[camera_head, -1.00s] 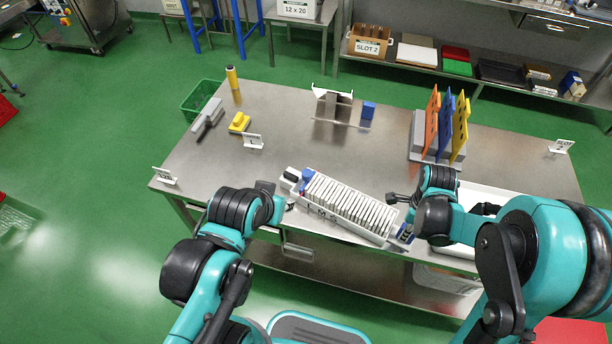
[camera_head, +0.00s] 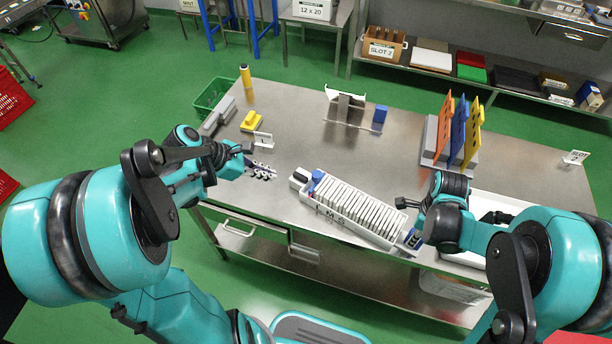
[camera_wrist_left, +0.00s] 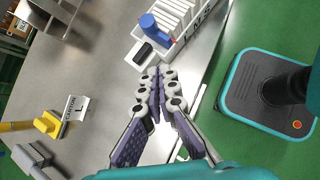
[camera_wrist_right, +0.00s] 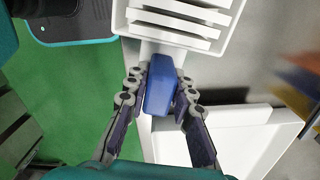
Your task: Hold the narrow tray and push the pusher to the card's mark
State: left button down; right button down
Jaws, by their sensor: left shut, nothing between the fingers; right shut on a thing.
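The narrow white tray (camera_head: 345,226) lies slantwise near the table's front edge, filled with a row of white packets; letters L, M, S run along its front side. The portion card (camera_head: 264,139) stands back left and reads L in the left wrist view (camera_wrist_left: 75,107). My left gripper (camera_head: 262,171) is shut and empty, left of the tray. My right gripper (camera_wrist_right: 161,85) is shut on the tray's blue end handle (camera_wrist_right: 160,88).
A yellow block (camera_head: 251,121) and a grey tool lie back left. A rack with orange, blue and yellow boards (camera_head: 459,130) stands at the back right. A white bin (camera_head: 490,205) sits right of the tray. The table's middle (camera_head: 300,140) is clear.

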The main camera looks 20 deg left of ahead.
pick_arm(q)
jog(key=a+n, duration=0.1)
send_near(313, 191)
notch_tip(313, 191, down, 3)
jog(key=w+a, duration=0.1)
jog(key=w, duration=0.2)
jog(key=shift+w+d+r+h, duration=0.15)
jog(key=shift+w+d+h, duration=0.15)
jog(key=shift+w+d, duration=0.75)
jog(key=shift+d, duration=0.2)
jog(key=d, duration=0.1)
jog(key=s+d, duration=0.1)
jog(key=d, duration=0.1)
jog(key=shift+d, duration=0.3)
